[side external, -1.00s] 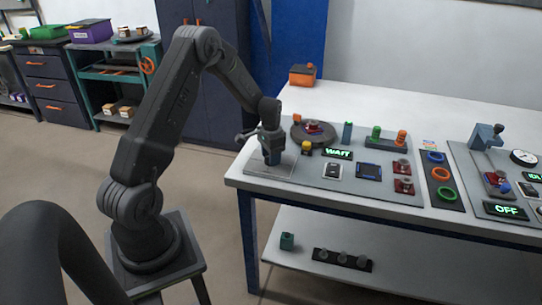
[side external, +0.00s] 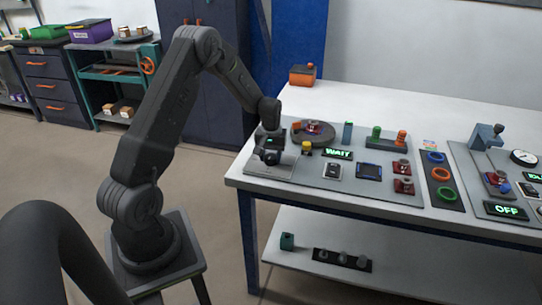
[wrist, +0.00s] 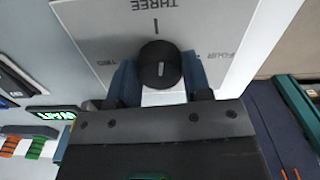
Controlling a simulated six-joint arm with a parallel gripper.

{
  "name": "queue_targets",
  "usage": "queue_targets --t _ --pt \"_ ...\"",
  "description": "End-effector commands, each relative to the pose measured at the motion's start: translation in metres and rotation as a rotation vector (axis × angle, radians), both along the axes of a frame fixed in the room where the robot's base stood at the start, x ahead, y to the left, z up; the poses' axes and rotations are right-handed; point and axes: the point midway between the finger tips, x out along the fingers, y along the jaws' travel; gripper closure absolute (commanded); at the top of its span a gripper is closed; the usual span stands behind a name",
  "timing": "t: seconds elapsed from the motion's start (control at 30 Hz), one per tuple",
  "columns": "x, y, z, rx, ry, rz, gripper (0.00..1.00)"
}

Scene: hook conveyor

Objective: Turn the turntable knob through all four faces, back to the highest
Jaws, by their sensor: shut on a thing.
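The black round knob (wrist: 160,65) with a white pointer line stands on a pale plate (wrist: 215,20) marked TWO, THREE and FOUR in the wrist view. My gripper (wrist: 160,80) is shut on it, with a blue finger on each side. The pointer line lies roughly along the THREE tick's direction; which end points is unclear. In the side view my gripper (side external: 270,156) is low over the plate (side external: 281,171) and hides the knob. The dark turntable disc (side external: 300,139) stands behind it, bearing a part (side external: 313,127) with a red glow.
A lit green WAIT sign (side external: 338,153) and a yellow-topped button (side external: 307,147) are right of my gripper. A blue-green post (side external: 347,132), a dark blue panel (side external: 368,171) and red-based parts (side external: 403,177) stand further right. An orange bin (side external: 302,75) is at the back.

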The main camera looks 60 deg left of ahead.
Motion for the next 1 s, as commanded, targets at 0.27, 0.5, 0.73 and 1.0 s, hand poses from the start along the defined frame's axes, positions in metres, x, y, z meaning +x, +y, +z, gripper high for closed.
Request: queue_targets --t 0.27,0.5,0.73,1.0 --pt "0.0009 0.0007 0.0008 0.003 -0.003 0.122 0.78" --pt "0.0008 0.0008 0.0009 0.003 -0.003 0.159 0.78" --pt "0.0008 0.0009 0.0009 0.003 -0.003 0.162 0.78" --pt "0.0007 0.0009 0.0008 0.003 -0.003 0.161 0.43"
